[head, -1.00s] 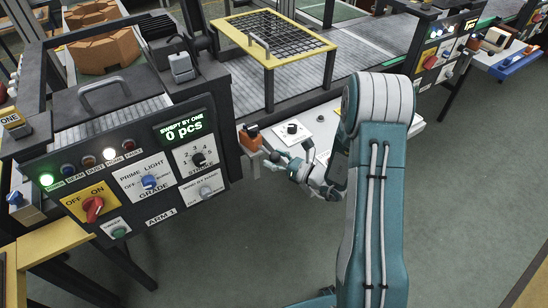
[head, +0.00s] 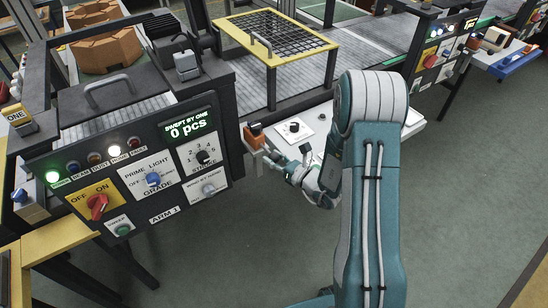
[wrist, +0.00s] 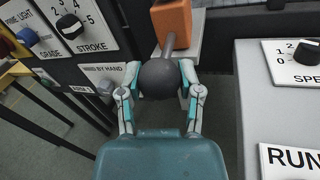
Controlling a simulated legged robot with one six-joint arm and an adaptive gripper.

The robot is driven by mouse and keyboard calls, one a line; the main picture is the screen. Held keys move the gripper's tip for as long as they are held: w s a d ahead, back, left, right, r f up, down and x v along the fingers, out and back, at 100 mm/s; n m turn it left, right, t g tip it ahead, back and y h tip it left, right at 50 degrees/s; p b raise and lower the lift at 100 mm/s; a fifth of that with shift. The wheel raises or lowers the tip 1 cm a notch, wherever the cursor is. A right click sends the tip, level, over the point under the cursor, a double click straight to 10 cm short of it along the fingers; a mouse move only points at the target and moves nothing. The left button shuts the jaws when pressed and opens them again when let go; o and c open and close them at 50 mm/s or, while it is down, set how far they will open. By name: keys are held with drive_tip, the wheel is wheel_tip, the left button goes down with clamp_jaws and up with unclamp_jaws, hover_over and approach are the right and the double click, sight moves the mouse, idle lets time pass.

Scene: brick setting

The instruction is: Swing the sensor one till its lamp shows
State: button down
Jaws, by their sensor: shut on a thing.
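The sensor (head: 255,136) is a small orange block with a dark top at the right edge of the ARM 1 panel. In the wrist view the orange block (wrist: 172,20) carries a grey rod ending in a dark ball knob (wrist: 158,80). My gripper (wrist: 159,88) is shut on the ball knob, one finger on each side. In the head view my gripper (head: 273,156) is just right of and below the sensor. On the panel (head: 150,215) a green lamp (head: 52,177) and the white HOME lamp (head: 114,150) are lit; the blue BEAM lamp (head: 73,168) looks dark.
A white plate with a black SPEED knob (head: 294,127) lies close right of the sensor. The panel's red switch (head: 97,206) and STROKE knob (head: 202,157) are to the left. A yellow-framed mesh guard (head: 275,38) stands behind. The floor in front is clear.

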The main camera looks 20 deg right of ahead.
drive_tip(key=shift+a, duration=0.15)
drive_tip(key=shift+d, duration=0.2)
drive_tip(key=shift+c, duration=1.3)
unclamp_jaws()
drive_tip(key=shift+d, duration=0.1)
drive_tip(key=v, duration=1.1)
drive_tip(key=shift+s, duration=0.4)
drive_tip(key=shift+d, duration=0.1)
